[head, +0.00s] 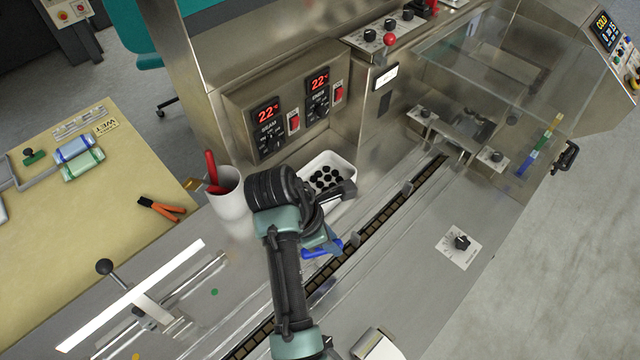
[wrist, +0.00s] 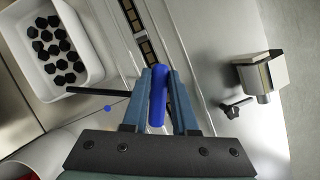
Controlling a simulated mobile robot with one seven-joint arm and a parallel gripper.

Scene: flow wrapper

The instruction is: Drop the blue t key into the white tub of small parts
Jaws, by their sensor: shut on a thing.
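The blue t key (wrist: 158,97) is between the fingers of my gripper (wrist: 160,95) in the wrist view, its blue handle pointing forward and a dark shaft sticking out to the left. In the head view the blue handle (head: 322,248) shows beside my gripper (head: 328,238), over the conveyor channel. My gripper is shut on it. The white tub of small parts (head: 343,172) stands behind my gripper against the machine, holding several black pieces. In the wrist view the tub (wrist: 92,82) is at the upper left, and the shaft's end is near its lower rim.
A white cup (head: 231,205) with red-handled tools stands left of the tub. The chain conveyor (head: 400,205) runs diagonally past my gripper. Heater control panels (head: 290,105) rise behind the tub. A metal block with a knob (wrist: 260,75) is at the right in the wrist view.

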